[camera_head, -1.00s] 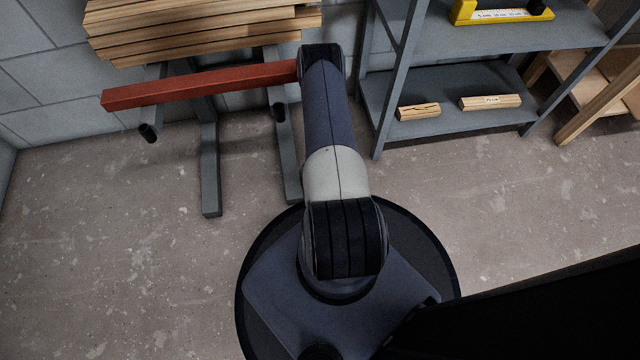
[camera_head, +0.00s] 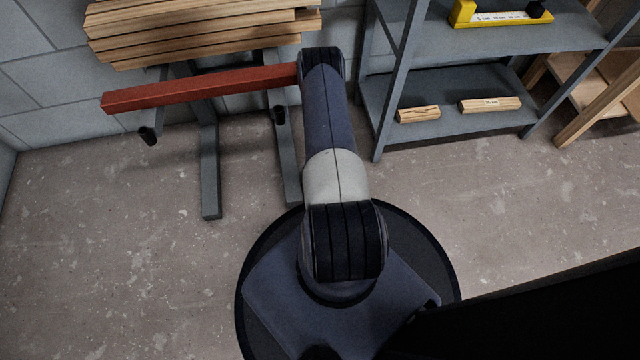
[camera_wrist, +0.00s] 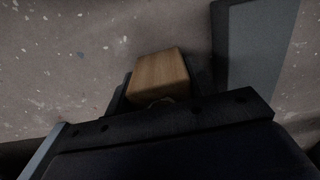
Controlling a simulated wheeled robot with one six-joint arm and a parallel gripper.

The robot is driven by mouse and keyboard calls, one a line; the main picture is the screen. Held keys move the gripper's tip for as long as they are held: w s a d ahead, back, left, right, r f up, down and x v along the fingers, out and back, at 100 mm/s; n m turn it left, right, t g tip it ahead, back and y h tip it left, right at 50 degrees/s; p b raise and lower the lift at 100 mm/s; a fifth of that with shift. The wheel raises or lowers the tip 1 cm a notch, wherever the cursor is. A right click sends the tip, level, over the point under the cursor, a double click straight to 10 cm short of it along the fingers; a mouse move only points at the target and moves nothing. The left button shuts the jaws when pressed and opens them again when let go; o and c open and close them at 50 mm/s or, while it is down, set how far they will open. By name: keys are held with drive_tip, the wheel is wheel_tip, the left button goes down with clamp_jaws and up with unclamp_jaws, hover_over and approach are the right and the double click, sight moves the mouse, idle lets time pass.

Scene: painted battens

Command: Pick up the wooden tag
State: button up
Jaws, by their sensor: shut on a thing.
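The wooden tag (camera_wrist: 160,72) is a small, light brown wooden block in the wrist view. It sits between the two dark fingers of my gripper (camera_wrist: 161,90), which is shut on it. The tag's near end is partly hidden by the gripper body. Bare floor shows beyond it. I cannot tell its height above the floor. In the head view my arm hides the gripper and the tag.
A red batten (camera_head: 200,87) lies across a grey rack (camera_head: 210,175), below stacked bare battens (camera_head: 200,35). A grey shelf unit (camera_head: 450,125) at right holds two short wooden pieces below and a yellow item (camera_head: 500,15) above. The floor (camera_head: 110,240) at left is clear.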

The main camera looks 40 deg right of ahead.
wheel_tip(320, 180, up, 10)
drive_tip(key=p, duration=0.4)
idle(0.7)
